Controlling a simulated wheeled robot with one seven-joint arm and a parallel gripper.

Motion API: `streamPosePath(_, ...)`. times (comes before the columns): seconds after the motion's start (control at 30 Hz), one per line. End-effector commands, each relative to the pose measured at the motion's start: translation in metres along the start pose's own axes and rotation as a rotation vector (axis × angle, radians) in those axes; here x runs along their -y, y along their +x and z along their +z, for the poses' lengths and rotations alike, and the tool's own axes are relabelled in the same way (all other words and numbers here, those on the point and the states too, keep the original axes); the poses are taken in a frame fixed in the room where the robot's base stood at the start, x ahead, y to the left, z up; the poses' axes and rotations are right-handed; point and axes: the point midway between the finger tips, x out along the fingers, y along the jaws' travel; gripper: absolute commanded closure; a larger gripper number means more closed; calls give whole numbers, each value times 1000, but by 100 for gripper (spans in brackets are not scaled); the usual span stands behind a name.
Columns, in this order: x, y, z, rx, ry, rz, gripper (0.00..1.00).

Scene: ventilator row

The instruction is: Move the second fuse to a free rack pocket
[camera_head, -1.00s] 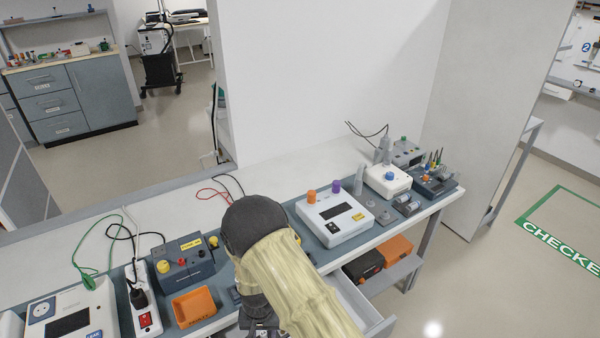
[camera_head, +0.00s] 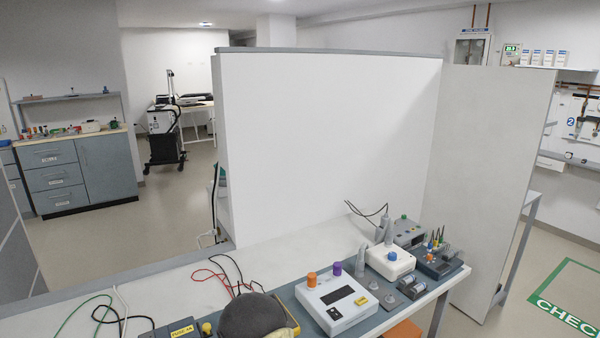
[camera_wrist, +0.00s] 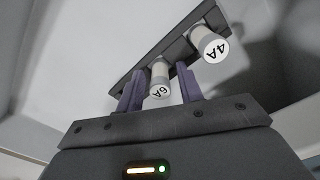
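In the wrist view a dark rack (camera_wrist: 178,46) runs diagonally and holds two pale fuses with grey end caps. One fuse (camera_wrist: 159,80) has an inverted label that seems to read 6A; the other fuse (camera_wrist: 208,42), up and to the right, reads 4A. My gripper (camera_wrist: 161,73) has its two purple fingers on either side of the 6A fuse, with gaps visible, so it looks open. I cannot tell free pockets apart on the rack. The head view shows neither rack nor fingers, only my dark arm joint at the bottom.
A white instrument (camera_head: 338,302) with orange and purple knobs stands on the bench right of my arm. A white unit (camera_head: 390,262) with a blue knob and small grey parts lie beyond it. A grey box (camera_head: 172,330) and loose cables are at left. A white partition (camera_head: 320,150) stands behind.

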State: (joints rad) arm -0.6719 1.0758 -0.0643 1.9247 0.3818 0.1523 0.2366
Motion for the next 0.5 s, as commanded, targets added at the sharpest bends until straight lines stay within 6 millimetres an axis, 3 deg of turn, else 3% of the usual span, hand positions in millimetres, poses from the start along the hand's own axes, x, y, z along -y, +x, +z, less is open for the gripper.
streamPosePath(0.03,0,0,0,0,0,0,74)
streamPosePath(0.17,0,0,0,0,0,0,100)
streamPosePath(0.5,0,-1,0,0,0,0,100)
